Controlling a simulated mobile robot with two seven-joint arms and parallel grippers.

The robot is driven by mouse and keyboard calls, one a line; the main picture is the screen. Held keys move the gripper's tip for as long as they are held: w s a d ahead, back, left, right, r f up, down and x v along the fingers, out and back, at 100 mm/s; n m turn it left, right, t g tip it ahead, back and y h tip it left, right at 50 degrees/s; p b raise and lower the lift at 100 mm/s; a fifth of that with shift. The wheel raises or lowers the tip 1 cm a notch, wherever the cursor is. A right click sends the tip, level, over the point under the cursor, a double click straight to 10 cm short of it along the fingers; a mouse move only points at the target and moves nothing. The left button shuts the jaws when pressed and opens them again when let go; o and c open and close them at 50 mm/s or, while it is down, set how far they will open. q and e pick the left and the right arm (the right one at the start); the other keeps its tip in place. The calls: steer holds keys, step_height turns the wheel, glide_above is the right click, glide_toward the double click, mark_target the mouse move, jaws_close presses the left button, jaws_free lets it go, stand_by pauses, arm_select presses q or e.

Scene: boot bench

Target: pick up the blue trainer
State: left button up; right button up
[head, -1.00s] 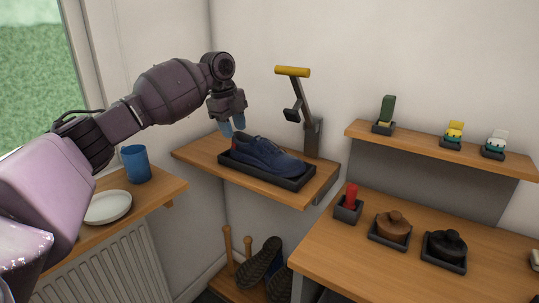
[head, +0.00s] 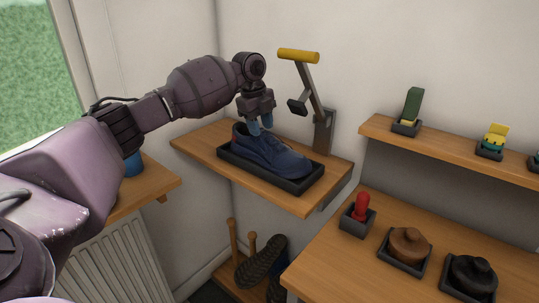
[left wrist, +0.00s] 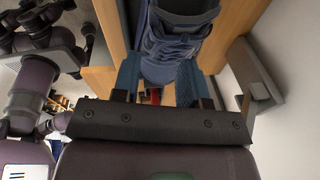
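The blue trainer (head: 270,152) sits in a shallow dark tray (head: 304,187) on a wooden wall shelf. In the left wrist view the trainer's laces and upper (left wrist: 172,45) show at the top, between the blue fingers. My left gripper (head: 260,126) points down over the heel end of the trainer, its fingertips close to the ankle opening. Its fingers (left wrist: 158,80) stand apart in the left wrist view, and I see no firm grip on the trainer. Whether a finger touches it is unclear. My right gripper is not in view.
A lower bench (head: 335,264) at right holds a red-topped item (head: 361,207) and dark and brown lidded things. A blue mug (head: 133,164) is partly behind my arm.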

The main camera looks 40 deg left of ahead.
mark_target(263, 140)
arm_select(q)
steer(key=shift+f, duration=0.45)
steer(key=f, duration=0.4)
steer(key=shift+w+f+b, duration=0.15)
steer(key=shift+w+b, duration=0.05)
steer(key=shift+b, duration=0.1)
steer(key=shift+f, duration=0.2)
steer(key=shift+c, duration=0.5)
jaws_close()
steer(key=shift+r, duration=0.55)
step_height(263, 140, up, 3)
steer(key=shift+s+f+p, duration=0.1)
steer(key=shift+s+p, duration=0.05)
steer(key=shift+p, duration=0.15)
steer(key=s+a+p, duration=0.1)
steer(key=s+p, duration=0.2)
steer(key=s, duration=1.4)
steer(key=shift+s+a, duration=0.15)
steer(key=shift+s, duration=0.15)
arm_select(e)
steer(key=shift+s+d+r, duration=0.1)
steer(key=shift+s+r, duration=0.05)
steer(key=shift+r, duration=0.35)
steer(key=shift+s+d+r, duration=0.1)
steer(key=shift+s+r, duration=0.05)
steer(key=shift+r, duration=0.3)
